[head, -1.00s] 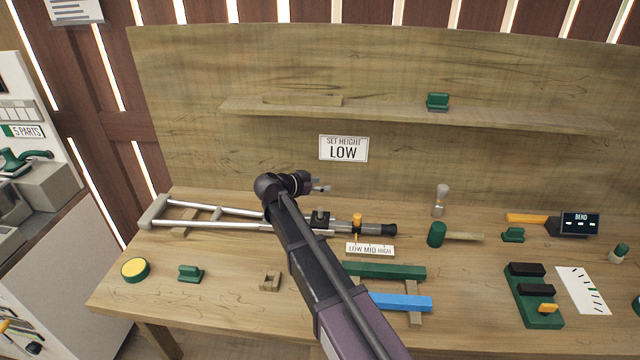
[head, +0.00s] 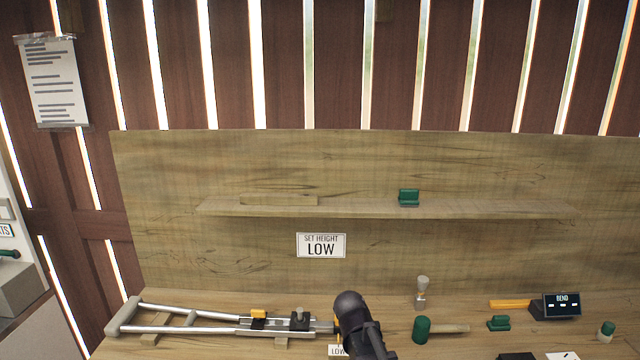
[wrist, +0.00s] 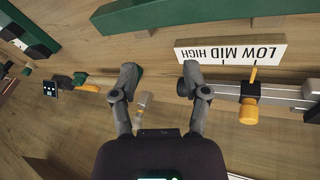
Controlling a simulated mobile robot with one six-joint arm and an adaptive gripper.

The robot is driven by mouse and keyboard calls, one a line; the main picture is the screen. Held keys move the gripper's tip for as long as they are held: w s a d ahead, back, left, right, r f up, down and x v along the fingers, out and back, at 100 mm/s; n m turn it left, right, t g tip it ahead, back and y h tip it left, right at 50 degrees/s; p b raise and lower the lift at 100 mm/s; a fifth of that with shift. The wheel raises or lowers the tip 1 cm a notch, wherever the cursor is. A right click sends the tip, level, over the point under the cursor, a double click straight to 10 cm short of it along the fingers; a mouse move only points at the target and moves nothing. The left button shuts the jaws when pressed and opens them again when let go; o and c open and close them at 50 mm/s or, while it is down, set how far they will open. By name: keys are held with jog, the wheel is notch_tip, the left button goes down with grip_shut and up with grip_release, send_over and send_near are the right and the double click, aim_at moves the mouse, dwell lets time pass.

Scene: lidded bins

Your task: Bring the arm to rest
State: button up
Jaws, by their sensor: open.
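In the wrist view my gripper (wrist: 160,76) is open, with its two fingers wide apart and nothing between the tips. Bare wood bench shows beyond them. In the head view the dark end of my arm (head: 352,312) stands at the bottom middle, and its fingers cannot be made out there. The crutch (head: 180,308) lies along the bench to the left of my arm, its right end hidden behind the arm. In the wrist view the crutch tube with a yellow knob (wrist: 248,92) is right of the right finger.
A LOW MID HIGH card (wrist: 230,52) lies beside the crutch. A green mallet (head: 421,330), a small green block (head: 498,323) and a BEND display (head: 561,306) stand to the right. The shelf (head: 480,209) bears a green block (head: 409,197). Space above the bench is open.

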jog(key=s+d+n+g+y, duration=0.1)
jog(key=s+d+n+y, duration=0.2)
jog(key=s, duration=0.7)
jog(key=shift+f+n+g+y+p, duration=0.3)
jog(key=shift+f+n+g+y, duration=0.1)
jog(key=shift+y, duration=0.3)
jog(key=shift+d, duration=0.1)
dwell(1.2)
